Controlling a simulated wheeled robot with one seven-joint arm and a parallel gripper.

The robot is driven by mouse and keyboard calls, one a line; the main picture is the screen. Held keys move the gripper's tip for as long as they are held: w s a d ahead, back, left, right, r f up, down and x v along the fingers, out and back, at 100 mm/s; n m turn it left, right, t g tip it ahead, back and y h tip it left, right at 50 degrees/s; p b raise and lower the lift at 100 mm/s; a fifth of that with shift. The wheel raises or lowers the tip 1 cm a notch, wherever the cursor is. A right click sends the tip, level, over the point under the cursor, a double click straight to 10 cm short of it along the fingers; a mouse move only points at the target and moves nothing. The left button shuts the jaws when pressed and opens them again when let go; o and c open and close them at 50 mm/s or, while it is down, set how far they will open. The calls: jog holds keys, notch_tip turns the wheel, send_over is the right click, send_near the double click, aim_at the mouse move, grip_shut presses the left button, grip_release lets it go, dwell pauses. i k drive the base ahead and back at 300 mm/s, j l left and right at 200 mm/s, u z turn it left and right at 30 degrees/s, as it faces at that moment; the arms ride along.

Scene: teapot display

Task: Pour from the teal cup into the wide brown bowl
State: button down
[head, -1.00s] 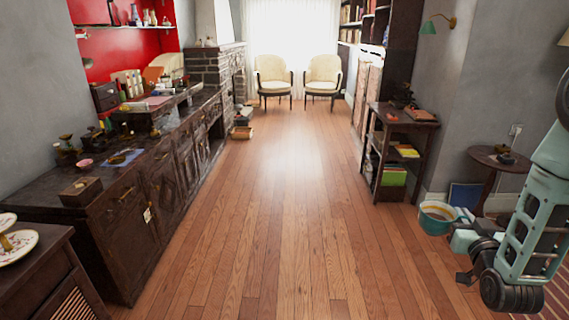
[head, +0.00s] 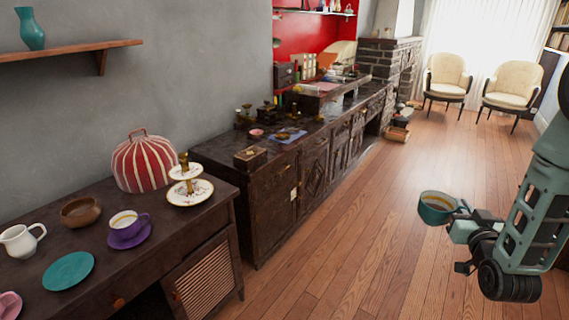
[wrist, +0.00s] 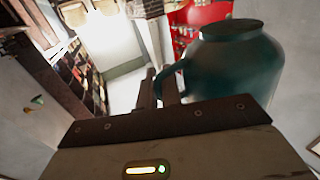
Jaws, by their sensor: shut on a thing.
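The teal cup (head: 434,213) is held in my gripper (head: 459,213) at the right of the head view, roughly upright and clear of the floor. A brownish liquid surface shows inside its rim. My gripper is shut on the cup's handle side. In the wrist view the cup (wrist: 232,70) fills the upper right, with its handle at my fingers (wrist: 163,92). The wide brown bowl (head: 81,212) stands on the dark cabinet at the left of the head view, well away from my gripper. Its inside looks empty.

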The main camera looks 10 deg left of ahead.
aim_at(81, 212)
jog(key=i+u, duration=0.5)
jog(key=u, duration=0.2)
jog(key=i+u, duration=0.65)
jog(key=u, duration=0.2)
jog(key=i+l+u, duration=0.2)
jog(key=u, duration=0.3)
jog(key=i, duration=0.05)
